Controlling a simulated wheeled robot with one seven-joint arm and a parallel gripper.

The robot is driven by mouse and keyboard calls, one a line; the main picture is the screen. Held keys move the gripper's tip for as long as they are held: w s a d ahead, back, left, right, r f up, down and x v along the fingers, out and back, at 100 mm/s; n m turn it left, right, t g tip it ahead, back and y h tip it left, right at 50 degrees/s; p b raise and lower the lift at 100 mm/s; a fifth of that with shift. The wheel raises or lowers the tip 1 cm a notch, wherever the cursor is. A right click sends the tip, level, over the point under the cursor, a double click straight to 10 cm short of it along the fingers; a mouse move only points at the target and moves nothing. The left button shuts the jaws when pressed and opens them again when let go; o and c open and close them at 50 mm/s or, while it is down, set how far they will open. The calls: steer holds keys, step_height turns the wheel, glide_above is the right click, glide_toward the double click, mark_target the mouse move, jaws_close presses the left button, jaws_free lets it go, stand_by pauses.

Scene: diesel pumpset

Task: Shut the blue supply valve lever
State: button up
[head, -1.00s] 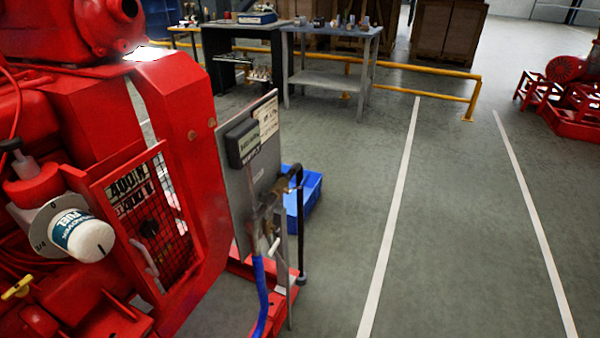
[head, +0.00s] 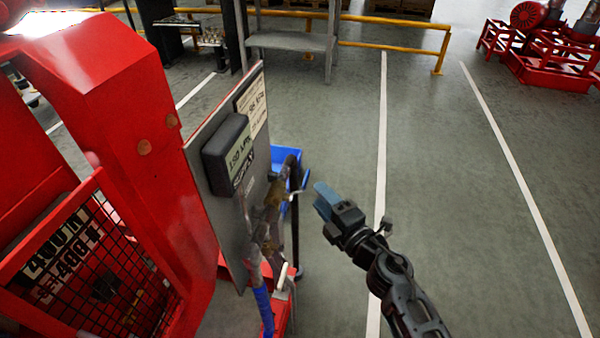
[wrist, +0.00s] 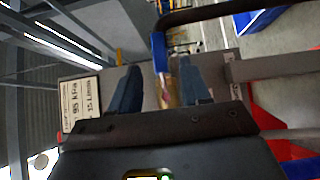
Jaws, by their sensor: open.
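A brass valve (head: 273,196) sits at the right edge of the grey supply panel (head: 205,150) in the head view. A short blue piece (wrist: 159,52), which looks like the valve lever, shows in the wrist view by the brass-coloured valve (wrist: 173,88).
A black hose (head: 295,225) hangs beside the valve, and a blue hose (head: 264,308) runs down below it. A blue crate (head: 290,160) lies on the floor behind. The red pumpset (head: 150,150) stands at the left.

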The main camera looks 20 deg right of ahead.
mark_target(307, 181)
steer(key=w, duration=0.5)
steer(key=w+a+b, duration=0.1)
steer(key=w, duration=0.1)
steer(key=shift+w+a, duration=0.1)
steer(key=shift+w, duration=0.1)
jaws_close()
stand_by(0.5)
